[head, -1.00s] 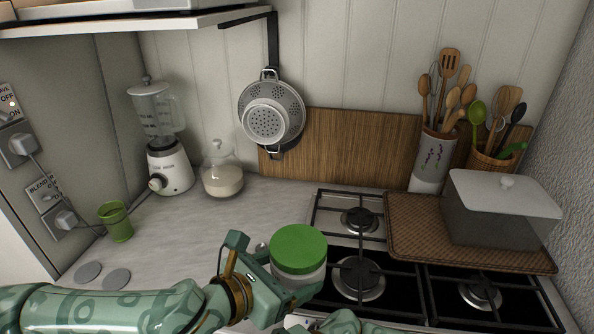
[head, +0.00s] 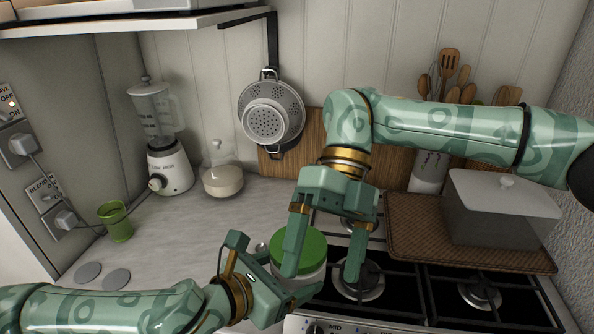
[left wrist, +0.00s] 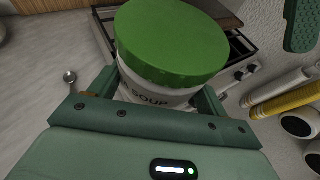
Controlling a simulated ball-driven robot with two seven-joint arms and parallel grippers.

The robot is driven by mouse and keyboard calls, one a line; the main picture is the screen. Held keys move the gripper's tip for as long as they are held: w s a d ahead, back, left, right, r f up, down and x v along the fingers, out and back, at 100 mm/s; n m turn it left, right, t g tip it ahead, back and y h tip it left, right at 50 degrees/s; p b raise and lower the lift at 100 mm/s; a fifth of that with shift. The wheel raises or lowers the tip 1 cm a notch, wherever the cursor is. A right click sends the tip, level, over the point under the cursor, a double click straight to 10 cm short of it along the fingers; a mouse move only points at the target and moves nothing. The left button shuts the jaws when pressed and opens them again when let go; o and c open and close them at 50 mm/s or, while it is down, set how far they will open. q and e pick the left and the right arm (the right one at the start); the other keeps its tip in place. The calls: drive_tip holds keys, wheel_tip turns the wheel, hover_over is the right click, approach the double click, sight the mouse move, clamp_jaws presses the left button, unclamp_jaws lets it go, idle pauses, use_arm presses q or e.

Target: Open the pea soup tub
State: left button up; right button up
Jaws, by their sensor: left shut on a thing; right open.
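The pea soup tub is a pale tub with a green lid (head: 306,246), held upright beside the left edge of the stove. In the left wrist view the lid (left wrist: 172,42) sits on the tub, and part of the word "SOUP" shows on its body (left wrist: 150,98). My left gripper (head: 283,287) is shut on the tub's body below the lid. My right gripper (head: 323,273) is open, fingers pointing down. One finger overlaps the lid in the head view and the other is to its right; I cannot tell whether either touches it.
The gas stove (head: 415,300) lies right of the tub, with a woven mat (head: 405,236) and a lidded box (head: 500,215) on it. A glass jar (head: 222,180), blender (head: 168,165) and green cup (head: 117,222) stand on the counter. The counter's middle left is clear.

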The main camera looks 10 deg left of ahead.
drive_tip(key=w+a+r+n+t+h, duration=0.25)
drive_tip(key=w+a+r+t, duration=0.25)
drive_tip(key=w+r+t, duration=0.3)
drive_tip(key=shift+t+y, duration=0.25)
drive_tip(key=shift+t, duration=0.25)
drive_tip(key=f, duration=1.2)
drive_tip(key=shift+s+d+f, duration=0.2)
drive_tip(key=shift+s+f, duration=0.05)
drive_tip(key=shift+f, duration=0.15)
drive_tip(key=c, duration=0.7)
drive_tip(key=shift+r, duration=0.3)
drive_tip(key=shift+r, duration=0.9)
